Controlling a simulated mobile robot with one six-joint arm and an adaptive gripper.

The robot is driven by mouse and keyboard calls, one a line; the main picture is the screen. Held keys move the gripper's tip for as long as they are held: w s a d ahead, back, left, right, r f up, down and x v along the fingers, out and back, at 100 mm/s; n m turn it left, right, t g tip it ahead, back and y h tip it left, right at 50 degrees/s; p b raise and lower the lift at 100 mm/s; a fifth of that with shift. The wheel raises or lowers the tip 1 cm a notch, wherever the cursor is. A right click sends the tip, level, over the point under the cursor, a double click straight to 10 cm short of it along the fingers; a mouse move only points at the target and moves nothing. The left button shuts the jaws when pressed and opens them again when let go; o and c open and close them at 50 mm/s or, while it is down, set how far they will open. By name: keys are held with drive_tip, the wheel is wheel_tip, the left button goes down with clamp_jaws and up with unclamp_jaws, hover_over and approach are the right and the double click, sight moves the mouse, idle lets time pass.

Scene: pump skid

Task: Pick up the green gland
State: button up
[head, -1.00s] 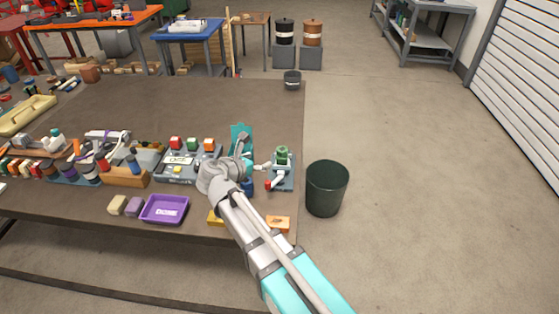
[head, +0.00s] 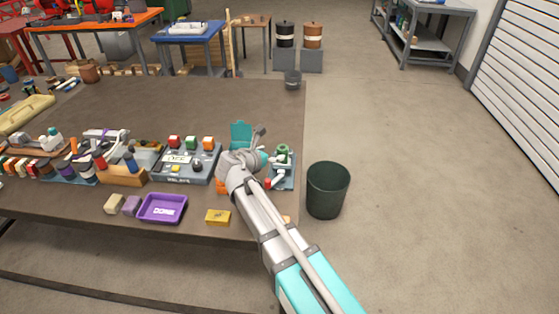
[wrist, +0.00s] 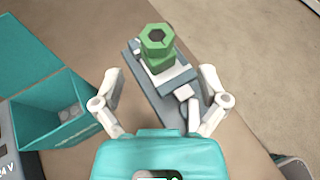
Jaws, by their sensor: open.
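The green gland (wrist: 157,42) is a hexagonal, nut-like piece with a hole in its top. It stands on the white and grey pump block (wrist: 170,78) near the right edge of the table. In the head view the gland (head: 283,151) shows just beyond the end of my arm. My gripper (wrist: 160,84) is open in the wrist view, with one finger on each side of the picture. The gland appears between and ahead of the fingers, apart from both. In the head view my gripper (head: 268,158) is at the left of the pump block, partly hidden by my wrist.
A teal open box (wrist: 60,110) stands left of the gripper. A dark green bin (head: 327,190) stands on the floor right of the table. A grey relay panel (head: 183,163), a purple tray (head: 162,208) and a yellow box (head: 218,217) lie to the left.

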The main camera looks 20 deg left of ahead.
sight(280, 149)
drive_tip(key=shift+x, duration=0.8)
drive_tip(key=x, duration=0.1)
drive_tip(key=b+x, duration=0.2)
drive_tip(key=x, duration=0.1)
drive_tip(key=shift+w+a, duration=0.1)
drive_tip(key=shift+a, duration=0.15)
drive_tip(key=shift+w+d+f, duration=0.2)
drive_tip(key=shift+w, duration=0.3)
clamp_jaws()
